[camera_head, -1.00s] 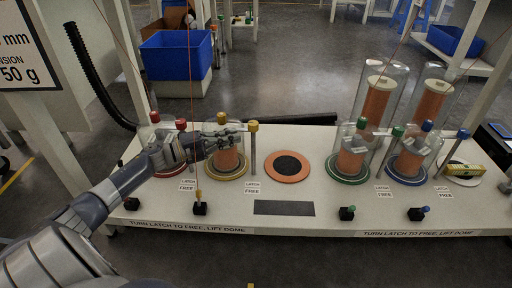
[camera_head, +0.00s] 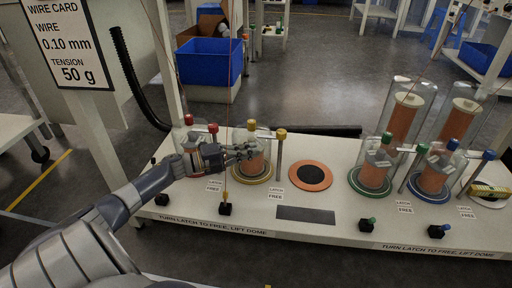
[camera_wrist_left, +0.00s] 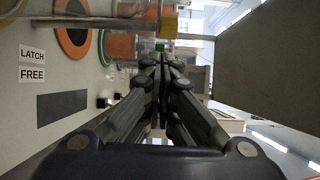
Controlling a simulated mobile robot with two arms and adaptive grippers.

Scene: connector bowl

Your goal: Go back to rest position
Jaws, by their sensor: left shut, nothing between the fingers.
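My left gripper (camera_head: 248,151) reaches in from the left over the white bench (camera_head: 330,222). It is shut and empty, in front of the clear dome with the yellow knob (camera_head: 251,124) and partly covering it. I cannot tell whether it touches the dome. In the left wrist view the closed fingers (camera_wrist_left: 165,62) point away from the camera, with nothing between them. My right gripper is in neither view.
Domes with a green knob (camera_head: 386,138) and a blue knob (camera_head: 453,144) stand at the right, taller spools (camera_head: 404,117) behind. An orange ring (camera_head: 310,175) lies mid-bench. Small latches line the front edge. A wire card (camera_head: 65,42) stands left, a blue bin (camera_head: 209,62) behind.

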